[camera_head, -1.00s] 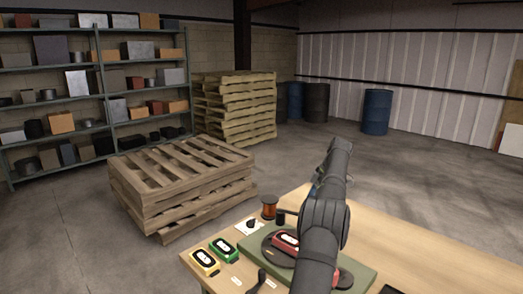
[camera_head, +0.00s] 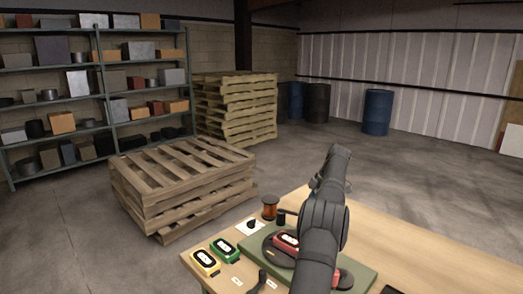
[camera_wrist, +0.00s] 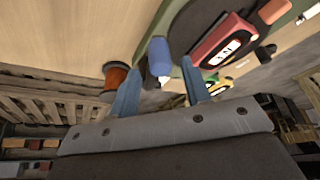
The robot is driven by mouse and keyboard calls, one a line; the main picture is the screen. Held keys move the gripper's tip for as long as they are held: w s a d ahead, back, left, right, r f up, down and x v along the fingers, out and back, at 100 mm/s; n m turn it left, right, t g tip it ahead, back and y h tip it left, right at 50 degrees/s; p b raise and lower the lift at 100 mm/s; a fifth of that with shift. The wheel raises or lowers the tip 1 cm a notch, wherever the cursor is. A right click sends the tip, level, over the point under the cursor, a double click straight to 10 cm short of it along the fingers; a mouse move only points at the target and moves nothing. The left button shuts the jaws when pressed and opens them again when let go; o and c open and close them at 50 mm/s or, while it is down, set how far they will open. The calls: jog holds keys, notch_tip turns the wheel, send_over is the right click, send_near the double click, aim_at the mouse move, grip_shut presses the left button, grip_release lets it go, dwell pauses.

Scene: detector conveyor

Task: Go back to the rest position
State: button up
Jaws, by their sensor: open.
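My gripper (camera_wrist: 160,66) is open, with its two blue fingers apart in the wrist view. A blue cylinder with a pale tip (camera_wrist: 159,57) shows between the fingers; I cannot tell whether it is apart from them. In the head view my arm hides most of the gripper, which is above the table. A red detector (camera_head: 286,242) sits on the dark round disc (camera_head: 272,252) of the green base (camera_head: 358,270); it also shows in the wrist view (camera_wrist: 226,42). Part of another red item (camera_head: 345,279) shows behind my arm.
A yellow detector (camera_head: 205,262) and a green detector (camera_head: 224,248) lie at the table's left edge. An orange-brown spool (camera_head: 269,207) stands at the back edge. A black-handled item (camera_head: 263,279) lies in front. The table's right side (camera_head: 430,262) is mostly clear. Pallets (camera_head: 185,185) stand beyond.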

jog(key=s+d+r, duration=0.8)
jog(key=r, duration=0.1)
jog(key=w+a+f, duration=0.4)
jog(key=w+a, duration=0.1)
jog(key=w+a+f, duration=0.2)
jog(key=shift+w+a+f, duration=0.3)
jog(key=shift+a, duration=0.05)
jog(key=f, duration=0.4)
jog(key=shift+w+a+f, duration=0.15)
jog(key=shift+a+f, duration=0.05)
jog(key=shift+f, duration=0.15)
jog(key=shift+r, duration=0.25)
jog(key=shift+s+a+m, duration=0.25)
jog(key=shift+s+m, duration=0.3)
jog(key=shift+m, duration=0.05)
dwell(0.9)
